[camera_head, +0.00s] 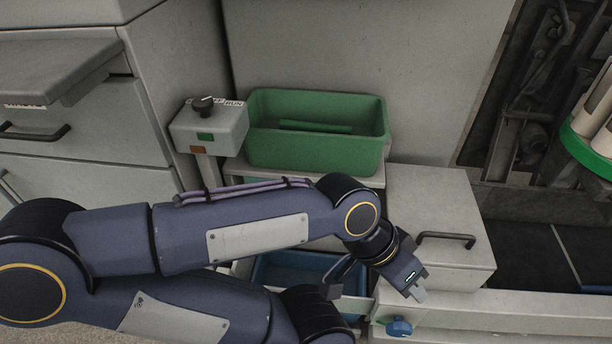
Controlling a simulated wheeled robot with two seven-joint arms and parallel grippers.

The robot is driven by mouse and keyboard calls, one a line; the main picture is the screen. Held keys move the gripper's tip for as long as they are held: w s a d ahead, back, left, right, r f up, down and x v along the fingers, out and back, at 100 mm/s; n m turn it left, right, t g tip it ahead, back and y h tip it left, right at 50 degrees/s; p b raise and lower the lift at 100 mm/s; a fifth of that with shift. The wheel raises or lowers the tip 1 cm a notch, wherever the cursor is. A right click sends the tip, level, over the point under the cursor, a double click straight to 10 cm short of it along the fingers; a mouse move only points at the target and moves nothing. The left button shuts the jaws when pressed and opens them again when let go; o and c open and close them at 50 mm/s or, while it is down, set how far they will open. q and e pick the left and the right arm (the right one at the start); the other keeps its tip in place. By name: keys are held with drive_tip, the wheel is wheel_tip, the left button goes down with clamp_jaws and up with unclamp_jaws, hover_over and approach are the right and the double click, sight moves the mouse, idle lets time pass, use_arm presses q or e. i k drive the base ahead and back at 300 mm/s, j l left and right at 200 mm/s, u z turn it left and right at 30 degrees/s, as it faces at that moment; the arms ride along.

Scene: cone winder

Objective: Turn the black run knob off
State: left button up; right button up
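The black run knob (203,104) sits on top of a small grey control box (222,128) at upper left, with a printed label behind it. The box front has a green button (205,136) and an orange-brown one (198,150). The knob is in plain sight and nothing touches it. My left gripper (417,292) is low and right of centre, well away from the knob, pointing down. A pale fingertip shows, but the gap between its fingers cannot be made out. No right gripper can be made out.
A green bin (315,164) stands right of the control box. Grey drawers (75,125) stand left. My arm crosses in front, below the control box.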

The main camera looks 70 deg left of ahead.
sight(203, 105)
drive_tip(key=u, duration=2.95)
